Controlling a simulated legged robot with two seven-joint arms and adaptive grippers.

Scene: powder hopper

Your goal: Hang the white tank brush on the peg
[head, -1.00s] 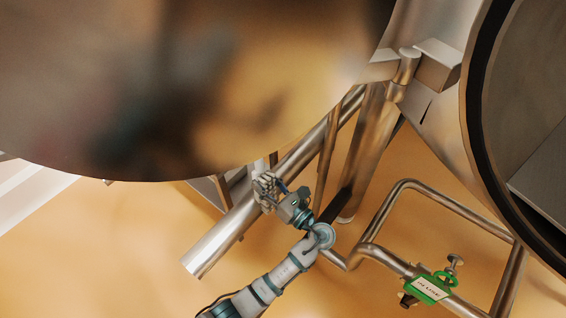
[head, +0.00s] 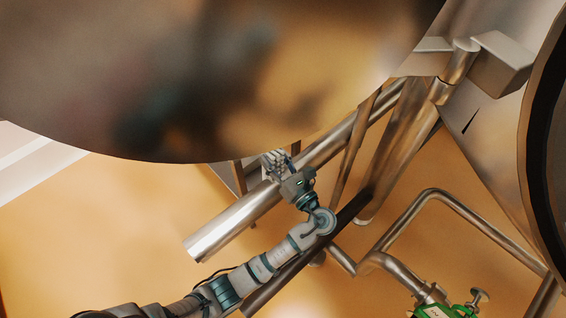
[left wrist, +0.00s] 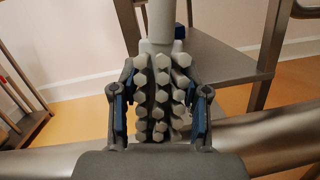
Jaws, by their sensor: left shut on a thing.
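My left gripper (head: 277,166) is just below the rim of the large metal vessel in the head view, close to a thick slanted pipe. In the left wrist view my left gripper (left wrist: 158,95) has its two fingers on either side of the white tank brush (left wrist: 158,65), shut on it. Rows of pale hexagonal tufts on a dark grey head face the camera, and a pale handle rises behind them to the top edge. In the head view the brush is too small to make out clearly. I cannot pick out the peg in either view. My right gripper is not in view.
The large vessel (head: 200,80) covers the upper head view. The thick pipe (head: 235,222) runs beside my left gripper. A grey step (left wrist: 215,58) stands behind the brush.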

